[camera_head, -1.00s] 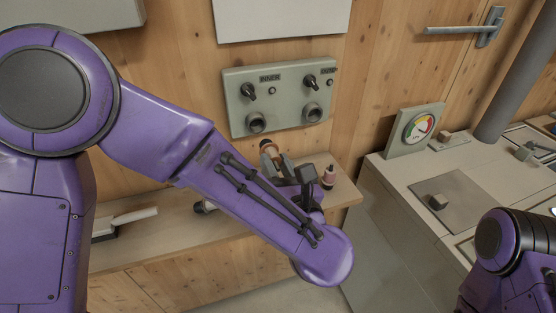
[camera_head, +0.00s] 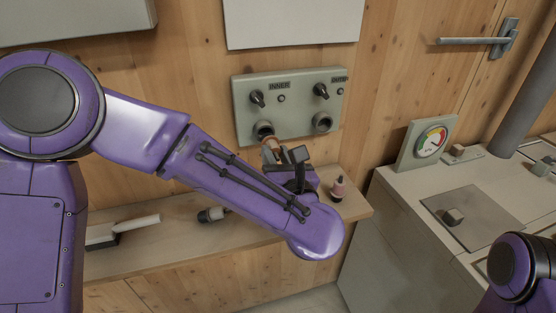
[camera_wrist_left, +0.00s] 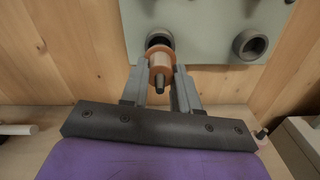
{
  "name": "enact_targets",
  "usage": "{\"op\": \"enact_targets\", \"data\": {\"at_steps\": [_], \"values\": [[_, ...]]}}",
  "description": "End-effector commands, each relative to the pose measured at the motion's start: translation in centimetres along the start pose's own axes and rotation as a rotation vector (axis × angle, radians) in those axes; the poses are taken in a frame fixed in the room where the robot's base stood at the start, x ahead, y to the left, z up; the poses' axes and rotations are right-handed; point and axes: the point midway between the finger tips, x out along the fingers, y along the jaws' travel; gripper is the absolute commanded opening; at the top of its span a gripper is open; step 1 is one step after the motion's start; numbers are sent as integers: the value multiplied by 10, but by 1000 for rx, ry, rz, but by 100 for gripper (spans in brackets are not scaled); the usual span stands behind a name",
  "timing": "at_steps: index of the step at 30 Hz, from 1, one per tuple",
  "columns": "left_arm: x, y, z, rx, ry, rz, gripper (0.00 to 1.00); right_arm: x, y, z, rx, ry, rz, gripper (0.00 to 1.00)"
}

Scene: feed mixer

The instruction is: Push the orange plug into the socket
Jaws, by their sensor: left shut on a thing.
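The orange plug (camera_head: 269,147) is between the fingers of my left gripper (camera_head: 279,154), which is shut on it. In the left wrist view the plug (camera_wrist_left: 160,62) shows an orange flange, with a dark tip pointing back toward the gripper (camera_wrist_left: 160,88). The green-grey panel (camera_head: 292,112) on the wall has two round dark sockets. The left socket (camera_head: 263,129), under the INNER label, is right in front of the plug; its lower part (camera_wrist_left: 160,39) is hidden by the plug. I cannot tell whether the plug touches it. The right socket (camera_head: 323,122) is empty. My right gripper is out of view.
A pink plug (camera_head: 338,188) stands on the wooden shelf (camera_head: 180,245). A grey-white plug (camera_head: 212,214) and a white-handled brush (camera_head: 125,228) lie on it. A pale cabinet (camera_head: 400,225) with a dial gauge (camera_head: 430,141) stands at the right.

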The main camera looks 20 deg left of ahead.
Motion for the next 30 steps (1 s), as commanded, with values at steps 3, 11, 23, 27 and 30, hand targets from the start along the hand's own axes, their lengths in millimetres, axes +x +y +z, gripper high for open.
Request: {"op": "enact_targets", "data": {"at_steps": [3, 11, 23, 27, 30], "values": [[0, 0, 0, 0, 0, 0, 0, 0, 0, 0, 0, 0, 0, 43], [0, 0, 0, 0, 0, 0, 0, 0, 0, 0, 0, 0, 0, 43], [0, 0, 1, 0, -1, 0, 0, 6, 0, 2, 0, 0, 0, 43], [0, 0, 1, 0, -1, 0, 0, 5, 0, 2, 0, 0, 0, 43], [0, 0, 0, 0, 0, 0, 0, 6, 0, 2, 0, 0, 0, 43]]}}
